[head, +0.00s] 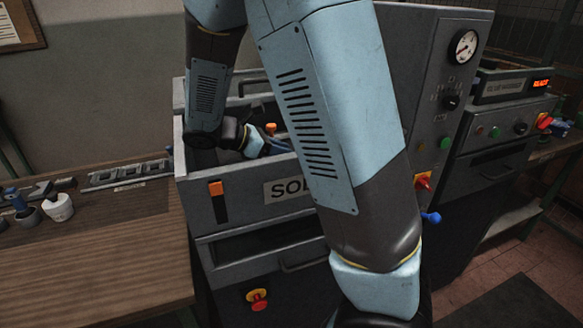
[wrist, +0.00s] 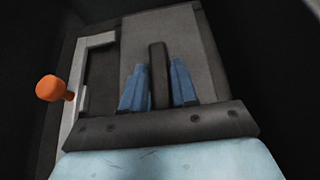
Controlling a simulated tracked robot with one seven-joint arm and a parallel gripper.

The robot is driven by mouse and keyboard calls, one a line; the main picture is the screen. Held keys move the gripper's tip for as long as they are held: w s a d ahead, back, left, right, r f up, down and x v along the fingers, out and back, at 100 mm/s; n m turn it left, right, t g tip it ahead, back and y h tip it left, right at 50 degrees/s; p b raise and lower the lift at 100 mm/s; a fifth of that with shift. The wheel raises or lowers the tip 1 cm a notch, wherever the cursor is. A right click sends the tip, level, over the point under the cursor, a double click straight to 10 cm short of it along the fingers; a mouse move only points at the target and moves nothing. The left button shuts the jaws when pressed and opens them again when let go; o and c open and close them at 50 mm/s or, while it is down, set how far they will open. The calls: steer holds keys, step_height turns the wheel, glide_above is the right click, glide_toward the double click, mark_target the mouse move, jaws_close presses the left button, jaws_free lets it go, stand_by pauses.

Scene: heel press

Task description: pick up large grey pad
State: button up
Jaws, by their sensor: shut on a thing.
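My gripper (wrist: 159,72) is shut, its two blue fingers on either side of a dark upright grip bar. The bar stands on a flat grey pad (wrist: 196,38), which I take to be the large grey pad. In the head view my gripper (head: 274,146) is down inside the open-topped compartment of the grey press (head: 240,188). There the pad is hidden behind the press's front wall and my arm. I cannot tell whether the pad is resting or lifted.
An orange knob (wrist: 51,88) on a pale bracket (wrist: 76,100) sits close left of the pad. Dark compartment walls surround it. A wooden bench (head: 90,250) with tools and a white cup (head: 58,208) is at left. A control cabinet (head: 432,90) stands at right.

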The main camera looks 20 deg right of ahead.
jaws_close()
stand_by(0.8)
